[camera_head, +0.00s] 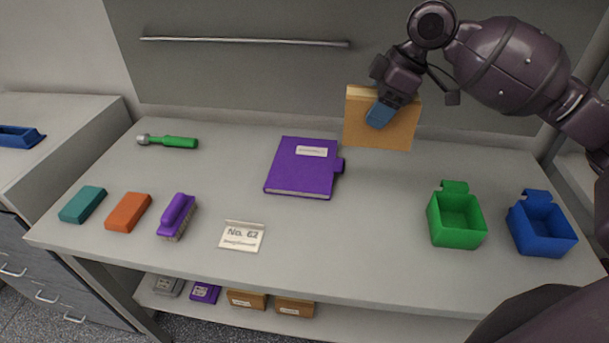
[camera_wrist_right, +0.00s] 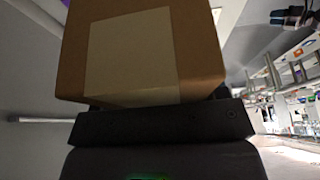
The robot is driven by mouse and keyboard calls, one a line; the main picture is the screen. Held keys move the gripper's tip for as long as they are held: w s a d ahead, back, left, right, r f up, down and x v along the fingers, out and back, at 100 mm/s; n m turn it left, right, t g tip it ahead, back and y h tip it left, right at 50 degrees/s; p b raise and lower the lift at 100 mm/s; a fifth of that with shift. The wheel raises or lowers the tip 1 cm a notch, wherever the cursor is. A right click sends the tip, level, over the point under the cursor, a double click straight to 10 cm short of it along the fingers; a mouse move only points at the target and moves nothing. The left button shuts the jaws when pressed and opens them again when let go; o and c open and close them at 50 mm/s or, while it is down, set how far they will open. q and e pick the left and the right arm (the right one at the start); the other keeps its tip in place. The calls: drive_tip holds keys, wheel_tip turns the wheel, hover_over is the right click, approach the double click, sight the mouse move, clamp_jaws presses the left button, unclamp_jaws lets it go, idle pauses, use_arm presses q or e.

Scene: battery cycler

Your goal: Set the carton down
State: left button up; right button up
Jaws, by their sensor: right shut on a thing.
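A tan cardboard carton (camera_head: 393,133) is at the back right of the bench, in front of the grey back panel. My right gripper (camera_head: 381,112) is shut on it from the near side. In the right wrist view the carton (camera_wrist_right: 205,60) fills the upper middle, with a paler square on its face, close against the gripper (camera_wrist_right: 150,108). I cannot tell whether the carton's bottom touches the bench top (camera_head: 370,215) or hangs a little above it. My left gripper is not in view.
A purple binder (camera_head: 300,172) lies left of the carton. A green bin (camera_head: 457,222) and a blue bin (camera_head: 541,227) stand at the right front. A sign (camera_head: 242,236), purple brush (camera_head: 176,215), orange block (camera_head: 128,211), teal block (camera_head: 83,204) and green-handled tool (camera_head: 172,142) occupy the left. The bench centre right is clear.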

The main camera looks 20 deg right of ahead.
drive_tip(key=shift+w, duration=0.3)
drive_tip(key=shift+w+f, duration=0.1)
drive_tip(key=shift+f, duration=0.15)
wheel_tip(320, 180, down, 19)
drive_tip(key=shift+f+b, duration=0.1)
drive_tip(key=shift+b, duration=0.85)
drive_tip(key=shift+f, duration=0.15)
drive_tip(key=o, duration=1.2)
drive_tip(key=shift+o, duration=0.2)
